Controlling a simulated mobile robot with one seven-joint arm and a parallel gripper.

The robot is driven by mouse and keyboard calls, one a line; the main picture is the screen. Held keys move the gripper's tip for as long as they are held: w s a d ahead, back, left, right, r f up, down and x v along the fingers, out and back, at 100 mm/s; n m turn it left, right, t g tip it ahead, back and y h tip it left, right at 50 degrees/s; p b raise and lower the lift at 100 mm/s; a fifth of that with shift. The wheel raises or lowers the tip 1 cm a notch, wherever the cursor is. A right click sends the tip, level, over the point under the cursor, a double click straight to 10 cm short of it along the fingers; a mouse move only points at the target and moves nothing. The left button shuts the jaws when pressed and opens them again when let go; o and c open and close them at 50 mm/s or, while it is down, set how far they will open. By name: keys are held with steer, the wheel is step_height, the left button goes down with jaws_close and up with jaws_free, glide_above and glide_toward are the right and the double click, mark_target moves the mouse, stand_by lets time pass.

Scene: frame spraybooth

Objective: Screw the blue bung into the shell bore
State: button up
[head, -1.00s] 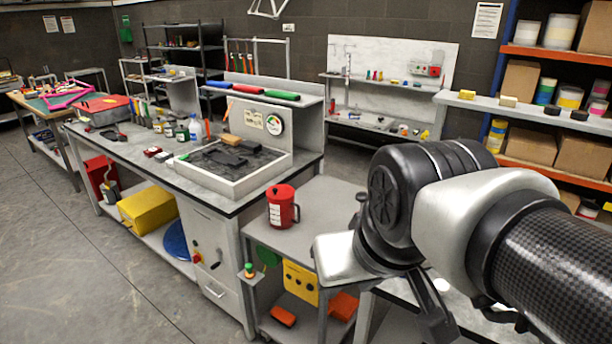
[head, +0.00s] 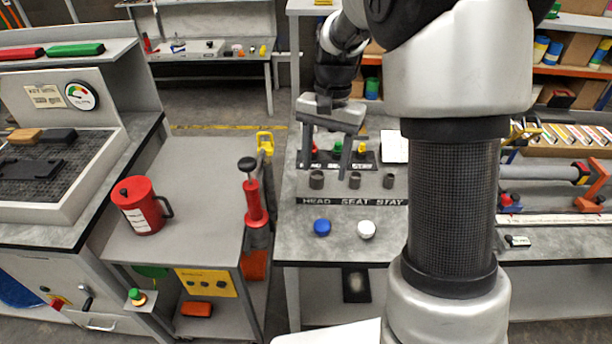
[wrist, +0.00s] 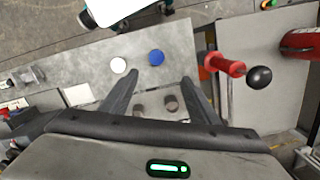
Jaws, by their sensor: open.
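The blue bung (head: 322,227) sits on the grey bench near its front edge, left of a white bung (head: 367,229). In the wrist view the blue bung (wrist: 156,57) and white bung (wrist: 118,65) lie beyond my fingertips. Behind a strip lettered HEAD SEAT STAY (head: 350,201) stand three dark round sockets: a left one (head: 317,180), a middle one (head: 355,180) and a right one (head: 388,181). I cannot tell which is the shell bore. My gripper (head: 326,168) is open and empty above the bench, fingers pointing down, apart from both bungs. It also shows in the wrist view (wrist: 160,78).
A cart (head: 205,215) left of the bench holds a red can (head: 142,205) and a red pump-like tool (head: 254,200). A gap separates the cart and bench. A rack of tubes (head: 560,135) stands at right. The bench around the bungs is clear.

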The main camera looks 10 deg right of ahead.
glide_above(322, 225)
steer(key=f, duration=0.8)
steer(key=w+f, duration=0.1)
steer(key=f, duration=0.4)
steer(key=shift+a, duration=0.1)
steer(key=f, duration=0.5)
steer(key=shift+s+d, duration=0.2)
steer(key=shift+s, duration=0.2)
steer(key=c, duration=1.1)
